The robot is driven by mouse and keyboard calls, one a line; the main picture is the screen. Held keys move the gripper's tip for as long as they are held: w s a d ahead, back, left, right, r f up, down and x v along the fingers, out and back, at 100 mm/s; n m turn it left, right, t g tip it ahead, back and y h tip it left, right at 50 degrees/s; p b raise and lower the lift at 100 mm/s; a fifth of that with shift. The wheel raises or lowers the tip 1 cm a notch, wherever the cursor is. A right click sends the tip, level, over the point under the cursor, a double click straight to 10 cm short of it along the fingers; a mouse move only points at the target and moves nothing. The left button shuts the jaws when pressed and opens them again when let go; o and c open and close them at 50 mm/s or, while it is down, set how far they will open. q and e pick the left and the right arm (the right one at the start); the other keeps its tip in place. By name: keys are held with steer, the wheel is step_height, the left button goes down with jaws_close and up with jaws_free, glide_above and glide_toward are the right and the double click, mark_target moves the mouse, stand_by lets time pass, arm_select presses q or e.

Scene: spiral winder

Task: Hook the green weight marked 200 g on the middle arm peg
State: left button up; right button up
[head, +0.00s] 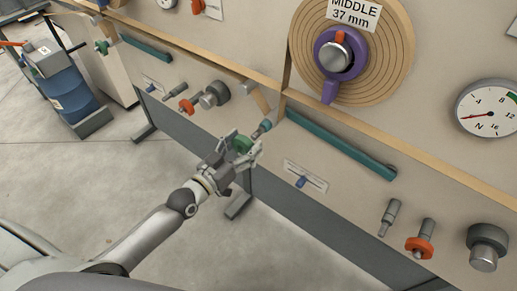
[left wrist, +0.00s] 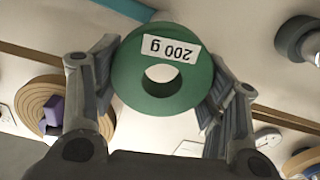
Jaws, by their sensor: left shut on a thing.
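The green weight (head: 243,144) is a thick ring. In the left wrist view the ring (left wrist: 130,75) carries a white label reading 200 g, upside down. My left gripper (head: 246,149) is shut on it, with one finger on each side, in front of the panel's lower part. A short grey-teal peg (head: 262,129) sticks out just beyond the weight; I cannot tell whether they touch. Above right is the wooden spiral disc (head: 392,62) labelled MIDDLE 37 mm, with a purple hub piece (head: 329,92) pointing down. I cannot tell for sure which peg is the middle arm's.
A teal rail (head: 340,145) runs below the disc. A small slider plate (head: 305,176), grey and orange knobs (head: 419,246) and a dial (head: 489,108) are on the panel. A blue drum (head: 68,94) stands at the far left. The floor left of my arm is clear.

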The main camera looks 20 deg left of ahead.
mark_target(252, 137)
arm_select(q)
steer(key=shift+x, duration=0.9)
steer(key=shift+w+b, duration=0.35)
steer(key=shift+w, duration=0.05)
steer(key=shift+w+d, duration=0.1)
steer(key=shift+w, duration=0.2)
steer(key=shift+w+d, duration=0.15)
steer(key=shift+w, duration=0.15)
steer(key=shift+b+x, duration=0.5)
steer(key=shift+x, duration=0.5)
steer(key=shift+w+d, duration=0.25)
steer(key=shift+w, duration=0.4)
steer(key=shift+w+f+b, duration=0.15)
steer(key=shift+w+b, duration=0.05)
steer(key=shift+b, duration=0.1)
arm_select(e)
steer(key=shift+w+a+f, duration=0.2)
steer(key=shift+w+f, duration=0.35)
steer(key=shift+w, duration=0.25)
steer(key=shift+w+a+f, duration=0.2)
steer(key=shift+w+f, duration=0.35)
steer(key=shift+w, duration=0.2)
arm_select(q)
steer(key=shift+f, duration=0.1)
arm_select(e)
steer(key=shift+a, duration=0.1)
